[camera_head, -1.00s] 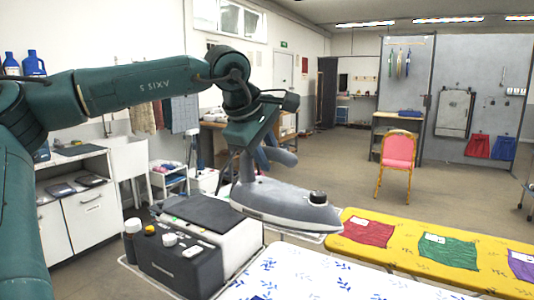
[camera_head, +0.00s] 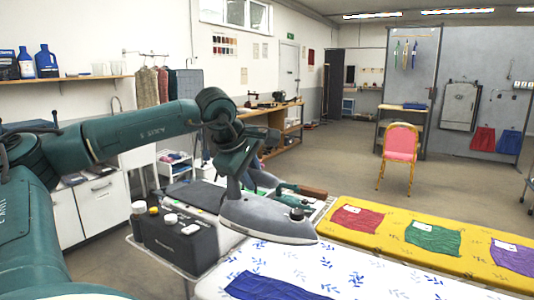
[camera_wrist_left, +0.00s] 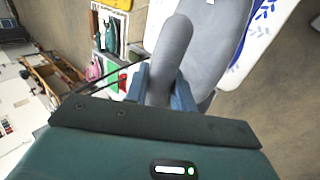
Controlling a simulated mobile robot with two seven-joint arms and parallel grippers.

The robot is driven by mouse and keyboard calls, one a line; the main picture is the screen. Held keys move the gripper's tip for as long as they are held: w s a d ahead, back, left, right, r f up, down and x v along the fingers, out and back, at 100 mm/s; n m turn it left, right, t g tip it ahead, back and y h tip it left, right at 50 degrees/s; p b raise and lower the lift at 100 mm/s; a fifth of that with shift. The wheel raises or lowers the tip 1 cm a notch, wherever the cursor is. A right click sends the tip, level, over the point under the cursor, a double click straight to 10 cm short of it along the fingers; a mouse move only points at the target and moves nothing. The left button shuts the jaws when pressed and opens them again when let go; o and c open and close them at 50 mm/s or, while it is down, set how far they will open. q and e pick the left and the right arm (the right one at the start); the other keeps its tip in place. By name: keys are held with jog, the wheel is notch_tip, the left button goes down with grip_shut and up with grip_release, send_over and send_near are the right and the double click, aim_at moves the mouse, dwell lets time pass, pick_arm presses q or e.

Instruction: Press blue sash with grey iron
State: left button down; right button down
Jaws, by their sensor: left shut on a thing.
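My left gripper (camera_head: 256,180) is shut on the handle of the grey iron (camera_head: 268,224). The iron is roughly level, its pointed end to the right, in front of the near white board (camera_head: 400,275) with blue leaf print. I cannot tell how high it is above the board. The blue sash (camera_head: 275,287) lies on this board at the bottom edge of the head view, partly cut off. In the left wrist view the iron's grey handle (camera_wrist_left: 168,48) sits between the blue fingers (camera_wrist_left: 162,88). My right gripper is out of view.
A dark steam station (camera_head: 170,245) with bottles and caps stands left of the board. A yellow board (camera_head: 385,218) behind carries red (camera_head: 358,219), green (camera_head: 432,237) and purple (camera_head: 515,256) cloths.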

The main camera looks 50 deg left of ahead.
aim_at(257, 204)
pick_arm(q)
jog(key=f, duration=0.2)
jog(key=f+p, duration=0.1)
jog(key=f, duration=0.3)
jog(key=shift+w+d, duration=0.15)
jog(key=shift+w, duration=0.15)
jog(key=shift+w+d+f, duration=0.1)
jog(key=shift+d+f, duration=0.1)
jog(key=shift+f, duration=0.3)
jog(key=shift+f+b, duration=0.4)
jog(key=shift+f, duration=0.15)
jog(key=shift+f+b, duration=0.4)
notch_tip(257, 204, down, 3)
jog(key=b, duration=0.2)
jog(key=shift+b, duration=0.4)
jog(key=shift+f+b, duration=0.7)
jog(key=shift+b, duration=0.05)
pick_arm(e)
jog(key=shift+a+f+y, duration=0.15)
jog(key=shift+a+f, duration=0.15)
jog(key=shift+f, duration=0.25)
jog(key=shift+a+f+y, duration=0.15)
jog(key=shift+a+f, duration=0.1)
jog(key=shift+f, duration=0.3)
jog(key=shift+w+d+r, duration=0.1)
